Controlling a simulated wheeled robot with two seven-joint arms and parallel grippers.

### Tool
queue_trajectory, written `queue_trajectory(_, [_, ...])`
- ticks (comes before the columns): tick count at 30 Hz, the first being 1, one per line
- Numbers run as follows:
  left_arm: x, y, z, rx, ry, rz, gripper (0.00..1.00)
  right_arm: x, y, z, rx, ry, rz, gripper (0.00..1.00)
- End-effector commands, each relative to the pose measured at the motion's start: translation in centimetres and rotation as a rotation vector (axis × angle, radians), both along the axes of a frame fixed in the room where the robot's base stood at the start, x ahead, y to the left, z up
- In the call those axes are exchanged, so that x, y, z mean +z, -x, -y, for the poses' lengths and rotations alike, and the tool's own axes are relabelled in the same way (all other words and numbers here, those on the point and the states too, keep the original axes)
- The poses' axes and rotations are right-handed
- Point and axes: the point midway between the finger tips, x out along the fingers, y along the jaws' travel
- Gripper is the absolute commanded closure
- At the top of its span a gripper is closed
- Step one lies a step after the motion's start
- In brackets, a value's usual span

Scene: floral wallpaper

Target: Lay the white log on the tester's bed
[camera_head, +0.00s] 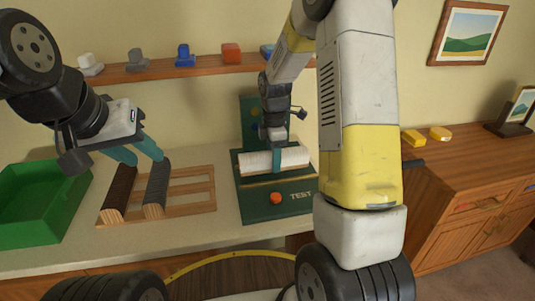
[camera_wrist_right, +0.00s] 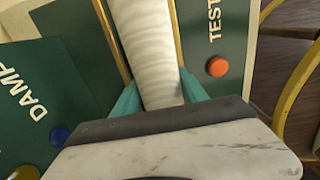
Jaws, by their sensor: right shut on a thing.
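The white log (camera_head: 290,158) is level, lying lengthwise over the bed of the green tester (camera_head: 255,208), which has an orange button and the word TEST. My right gripper (camera_head: 277,160) is shut around the log near its middle. In the right wrist view the log (camera_wrist_right: 150,50) runs between the teal fingers (camera_wrist_right: 158,98), with yellow rails of the tester along both sides. I cannot tell whether the log touches the bed. My left gripper (camera_head: 144,157) is open and empty above the wooden rack.
The wooden rack (camera_head: 190,190) holds a dark brown log (camera_head: 119,190) and a grey log (camera_head: 156,188). A green bin (camera_head: 40,215) stands at the left. A shelf (camera_head: 160,70) with small blocks runs behind. A wooden cabinet (camera_head: 450,175) stands at the right.

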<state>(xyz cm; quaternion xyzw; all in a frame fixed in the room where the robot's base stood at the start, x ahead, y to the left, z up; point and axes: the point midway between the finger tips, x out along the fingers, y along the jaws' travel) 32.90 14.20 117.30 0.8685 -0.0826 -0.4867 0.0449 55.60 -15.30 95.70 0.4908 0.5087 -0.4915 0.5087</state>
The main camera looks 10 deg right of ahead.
Motion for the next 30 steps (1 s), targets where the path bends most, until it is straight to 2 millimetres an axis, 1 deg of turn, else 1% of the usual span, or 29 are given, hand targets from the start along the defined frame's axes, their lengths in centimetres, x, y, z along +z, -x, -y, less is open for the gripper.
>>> queue_trajectory(1, [0.0, 0.0, 0.0, 0.000, 0.000, 0.000, 0.64, 0.0, -0.5, 0.3, -0.002, 0.000, 0.001, 1.00])
queue_trajectory(8, [0.0, 0.0, 0.0, 0.000, 0.000, 0.000, 0.64, -0.2, -1.7, 1.3, -0.003, 0.000, 0.001, 1.00])
queue_trajectory(12, [0.0, 0.0, 0.0, 0.000, 0.000, 0.000, 0.64, -2.6, -1.5, 1.1, 0.000, 0.000, -0.003, 1.00])
queue_trajectory(15, [0.0, 0.0, 0.0, 0.000, 0.000, 0.000, 0.64, -3.6, -1.5, 1.1, 0.000, 0.001, 0.000, 1.00])
queue_trajectory(22, [0.0, 0.0, 0.0, 0.000, 0.000, 0.000, 0.64, -3.6, -1.6, 1.1, -0.001, 0.000, 0.002, 1.00])
queue_trajectory(26, [0.0, 0.0, 0.0, 0.000, 0.000, 0.000, 0.64, -4.0, -1.6, 1.1, -0.001, 0.000, 0.002, 1.00])
queue_trajectory(27, [0.0, 0.0, 0.0, 0.000, 0.000, 0.000, 0.64, -4.0, -1.5, 1.1, -0.001, 0.000, 0.001, 0.43])
queue_trajectory(28, [0.0, 0.0, 0.0, 0.000, 0.000, 0.000, 0.64, -4.0, -1.5, 1.1, -0.001, 0.000, 0.001, 0.40])
queue_trajectory(30, [0.0, 0.0, 0.0, 0.000, 0.000, 0.000, 0.64, -4.0, -1.5, 1.1, -0.001, 0.000, 0.001, 0.40])
